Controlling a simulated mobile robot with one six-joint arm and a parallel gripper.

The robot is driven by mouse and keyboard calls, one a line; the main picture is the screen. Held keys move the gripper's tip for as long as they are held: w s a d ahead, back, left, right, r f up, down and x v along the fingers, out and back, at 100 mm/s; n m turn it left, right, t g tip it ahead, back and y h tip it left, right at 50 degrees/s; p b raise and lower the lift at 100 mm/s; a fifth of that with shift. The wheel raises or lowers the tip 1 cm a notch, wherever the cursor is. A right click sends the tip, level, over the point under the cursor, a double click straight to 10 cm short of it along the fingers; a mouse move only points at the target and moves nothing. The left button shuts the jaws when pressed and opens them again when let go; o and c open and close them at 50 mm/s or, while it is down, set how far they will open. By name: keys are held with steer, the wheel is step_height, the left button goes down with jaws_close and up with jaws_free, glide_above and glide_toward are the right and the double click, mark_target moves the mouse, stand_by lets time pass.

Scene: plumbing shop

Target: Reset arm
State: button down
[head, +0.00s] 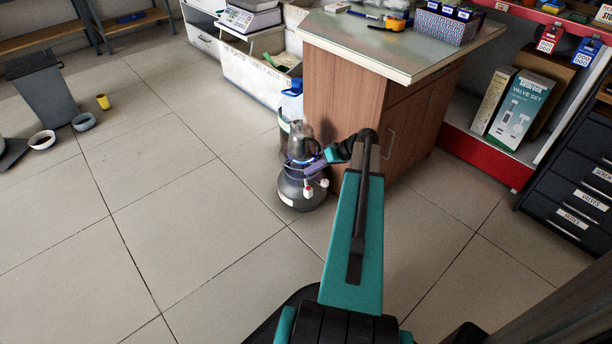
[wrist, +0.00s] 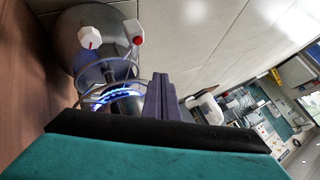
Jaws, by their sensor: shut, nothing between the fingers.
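My arm reaches forward over the floor in the head view. My gripper (head: 313,166) is at its far end, beside a dark round-based device with a glowing blue ring (head: 289,188). In the wrist view my gripper (wrist: 160,88) shows as purple-grey fingers, shut with nothing between them. The device (wrist: 88,32) fills the upper left there, with a white knob, a red knob and wire guards around the blue glow. The fingers overlap its edge in the picture; I cannot tell whether they touch it.
A wooden counter (head: 343,90) stands close behind and right of the device. A blue-capped bottle (head: 291,103) and a white bin (head: 250,79) are behind it. Red shelving (head: 480,155) and dark drawers (head: 570,175) are at right. The tiled floor at left is mostly clear.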

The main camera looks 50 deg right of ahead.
stand_by(0.8)
steer(key=w+a+r+n+g+y+p, duration=0.1)
steer(key=w+a+p, duration=0.3)
steer(key=a, duration=0.4)
steer(key=w+a+r+n+g+y+p, duration=0.1)
steer(key=w+a+r+p, duration=0.15)
steer(key=a+p, duration=0.4)
steer(key=s+a+n+g+y+p, duration=0.15)
steer(key=a+p, duration=0.25)
steer(key=a, duration=0.8)
steer(key=s+a+n+g+p, duration=0.2)
steer(key=a+g+p, duration=0.15)
steer(key=a, duration=0.75)
steer(key=s+a+n+g+h+p, duration=0.1)
steer(key=s+a+g+h+p, duration=0.3)
steer(key=s+a+p, duration=0.9)
steer(key=s+d+r+m+g+h+p, duration=0.1)
steer(key=s+d+m+h, duration=0.3)
steer(key=s, duration=0.9)
steer(key=shift+s+r+g, duration=0.25)
steer(key=shift+r+g, duration=0.1)
steer(key=shift+g, duration=0.25)
